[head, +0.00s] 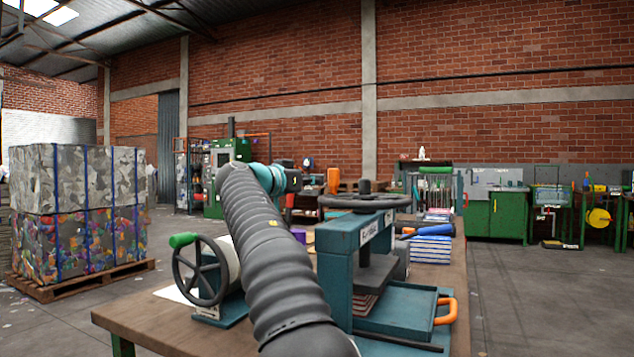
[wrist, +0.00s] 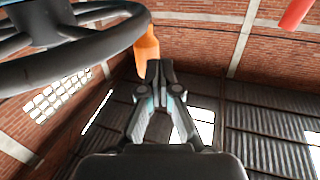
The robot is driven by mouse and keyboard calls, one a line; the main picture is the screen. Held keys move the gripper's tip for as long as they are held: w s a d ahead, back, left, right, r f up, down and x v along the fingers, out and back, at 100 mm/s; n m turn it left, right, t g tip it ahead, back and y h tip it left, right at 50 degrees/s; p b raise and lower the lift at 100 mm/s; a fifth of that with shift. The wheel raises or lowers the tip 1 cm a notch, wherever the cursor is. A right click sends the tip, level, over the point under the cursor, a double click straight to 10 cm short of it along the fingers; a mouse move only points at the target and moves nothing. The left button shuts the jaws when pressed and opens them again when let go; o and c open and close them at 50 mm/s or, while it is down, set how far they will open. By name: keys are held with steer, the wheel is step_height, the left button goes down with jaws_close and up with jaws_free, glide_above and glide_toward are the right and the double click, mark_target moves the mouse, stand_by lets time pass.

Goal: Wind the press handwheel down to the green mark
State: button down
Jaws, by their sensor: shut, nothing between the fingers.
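The teal press (head: 340,262) stands on the bench, with a dark handwheel (head: 365,202) lying flat on top. An orange knob (head: 333,179) stands upright at the wheel's left rim. In the wrist view the handwheel (wrist: 75,52) fills the upper left, and its orange knob (wrist: 147,48) shows at the rim. My gripper (wrist: 158,70) is shut and empty, its fingertips by the knob's lower end; I cannot tell whether they touch. In the head view my arm's end is left of the knob, and the fingers cannot be made out. I see no green mark on the press.
A second, upright spoked wheel (head: 200,270) with a green knob stands left on the wooden bench (head: 145,318). A teal tray (head: 400,303) with an orange handle sits at the press's front. A blue-and-white striped stack (head: 431,248) lies behind. Strapped bales (head: 78,215) stand far left.

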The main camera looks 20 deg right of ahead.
steer(key=w+a+v, duration=0.1)
steer(key=w+v, duration=0.1)
steer(key=v, duration=1)
steer(key=shift+w+a+b, duration=0.2)
steer(key=shift+w+b, duration=0.05)
steer(key=shift+b, duration=0.05)
